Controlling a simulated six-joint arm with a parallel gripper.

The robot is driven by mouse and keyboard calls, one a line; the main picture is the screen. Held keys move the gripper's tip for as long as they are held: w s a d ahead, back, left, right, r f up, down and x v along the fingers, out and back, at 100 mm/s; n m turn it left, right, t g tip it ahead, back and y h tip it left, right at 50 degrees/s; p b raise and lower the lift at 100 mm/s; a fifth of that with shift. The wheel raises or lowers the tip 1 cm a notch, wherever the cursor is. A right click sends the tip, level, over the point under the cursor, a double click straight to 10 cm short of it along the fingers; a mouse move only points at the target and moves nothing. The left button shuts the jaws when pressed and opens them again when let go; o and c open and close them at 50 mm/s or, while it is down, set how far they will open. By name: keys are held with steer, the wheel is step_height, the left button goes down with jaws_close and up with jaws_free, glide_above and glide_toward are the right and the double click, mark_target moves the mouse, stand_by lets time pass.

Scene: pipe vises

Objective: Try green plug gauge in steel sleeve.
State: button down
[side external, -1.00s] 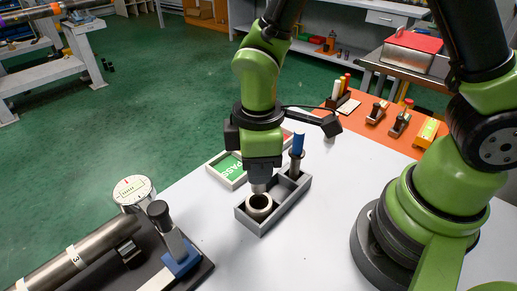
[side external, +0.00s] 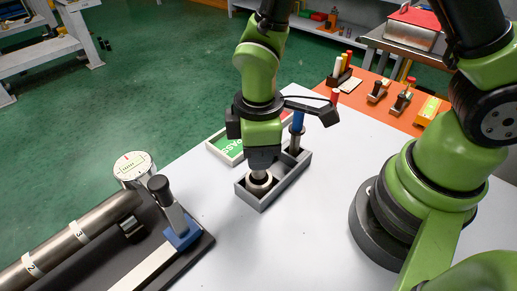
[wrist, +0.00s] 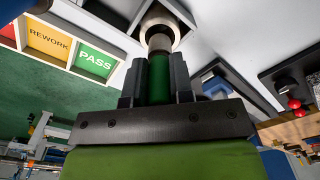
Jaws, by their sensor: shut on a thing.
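My gripper (wrist: 157,82) is shut on the green plug gauge (wrist: 159,75), gripping its green handle with the steel end pointing away from the jaws. The steel sleeve (wrist: 174,30) is a pale ring standing upright in the grey tray (wrist: 190,12). The gauge's steel end is at the sleeve's mouth and appears to enter the bore; how deep I cannot tell. In the side view my gripper (side external: 263,163) is just above the sleeve (side external: 259,187), and hides the green handle.
A blue-handled gauge (side external: 298,122) stands in the tray's (side external: 263,203) other compartment, close to my gripper. The sorting box (wrist: 75,73) with PASS and REWORK sections lies beside the tray.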

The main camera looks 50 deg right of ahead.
steer(key=shift+f, duration=1.7)
stand_by(1.7)
steer(key=c, duration=1.3)
jaws_free()
